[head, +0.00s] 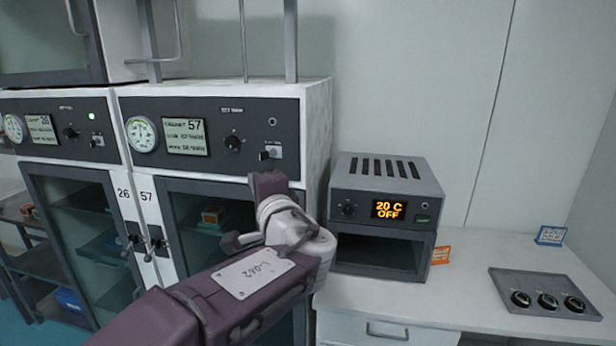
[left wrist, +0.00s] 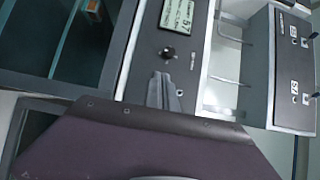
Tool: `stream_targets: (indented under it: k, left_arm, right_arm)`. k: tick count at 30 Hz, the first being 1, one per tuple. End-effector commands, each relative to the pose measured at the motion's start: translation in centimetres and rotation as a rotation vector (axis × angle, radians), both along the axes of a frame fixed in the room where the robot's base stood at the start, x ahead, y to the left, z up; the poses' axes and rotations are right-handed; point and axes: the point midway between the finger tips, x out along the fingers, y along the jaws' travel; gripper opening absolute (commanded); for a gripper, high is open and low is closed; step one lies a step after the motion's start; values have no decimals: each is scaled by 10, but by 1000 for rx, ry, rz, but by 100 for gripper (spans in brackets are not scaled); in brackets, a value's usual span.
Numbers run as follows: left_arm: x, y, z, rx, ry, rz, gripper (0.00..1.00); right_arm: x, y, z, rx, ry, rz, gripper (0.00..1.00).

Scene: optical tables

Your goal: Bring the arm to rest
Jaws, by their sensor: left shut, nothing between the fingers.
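My left arm (head: 235,285), labelled L-062, reaches in from the bottom of the head view toward cabinet 57 (head: 314,140). My left gripper (left wrist: 160,78) is shut and empty in the left wrist view, its grey fingers over the cabinet's dark control panel, close to a dark knob (left wrist: 168,53). In the head view the gripper body sits just below the panel's switch (head: 270,155), and its fingertips are hidden. I cannot tell whether the fingers touch the panel. My right gripper is not in view.
Right of my arm, a small oven (head: 385,180) reading "20 C OFF" stands on a white counter (head: 470,290). A grey tray (head: 500,283) with several black knobs lies at the right.

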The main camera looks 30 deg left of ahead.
Motion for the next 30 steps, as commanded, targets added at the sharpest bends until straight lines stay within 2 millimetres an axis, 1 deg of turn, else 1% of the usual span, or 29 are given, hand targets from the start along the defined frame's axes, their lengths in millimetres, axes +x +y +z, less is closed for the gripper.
stream_targets:
  k: [4, 5, 7, 8, 9, 11, 12, 14, 15, 17, 18, 20, 21, 23, 24, 25, 27, 30]
  left_arm:
    - [0, 3, -2, 1, 6, 8, 0]
    - [3, 5, -8, 2, 22, 16, 0]
    - [7, 11, -36, -12, 91, 40, 0]
    - [6, 14, -56, -45, 129, 54, 0]
    - [3, 16, -88, -108, 187, 73, 0]
    - [-7, 16, -143, -231, 283, 106, 0]
    - [-17, 12, -180, -322, 347, 128, 0]
    - [-36, 2, -232, -469, 434, 168, 0]
    - [-52, -9, -265, -574, 487, 198, 0]
    - [-78, -30, -311, -742, 554, 251, 0]
    - [-96, -48, -338, -861, 587, 291, 0]
    - [-121, -78, -372, -1045, 614, 359, 0]
    - [-134, -99, -388, -1159, 613, 403, 0]
    - [-146, -125, -403, -1300, 590, 457, 0]
    - [-149, -138, -408, -1376, 567, 482, 0]
    - [-150, -146, -411, -1422, 546, 496, 0]
    - [-147, -159, -413, -1501, 499, 513, 0]
    - [-138, -167, -413, -1551, 456, 501, 0]
  right_arm:
    - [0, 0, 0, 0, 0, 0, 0]
    - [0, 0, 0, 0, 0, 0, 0]
    - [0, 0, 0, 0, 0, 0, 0]
    - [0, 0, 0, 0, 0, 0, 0]
    - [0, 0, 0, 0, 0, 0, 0]
    - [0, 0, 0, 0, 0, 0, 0]
    - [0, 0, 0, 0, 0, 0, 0]
    - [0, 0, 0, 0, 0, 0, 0]
    - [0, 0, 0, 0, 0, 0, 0]
    - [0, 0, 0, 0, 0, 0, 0]
    - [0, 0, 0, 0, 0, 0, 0]
    - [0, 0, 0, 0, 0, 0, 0]
    - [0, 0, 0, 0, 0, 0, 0]
    - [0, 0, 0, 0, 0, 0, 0]
    - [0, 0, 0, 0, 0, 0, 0]
    - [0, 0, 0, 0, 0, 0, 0]
    - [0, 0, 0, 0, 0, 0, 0]
    - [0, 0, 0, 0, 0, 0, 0]
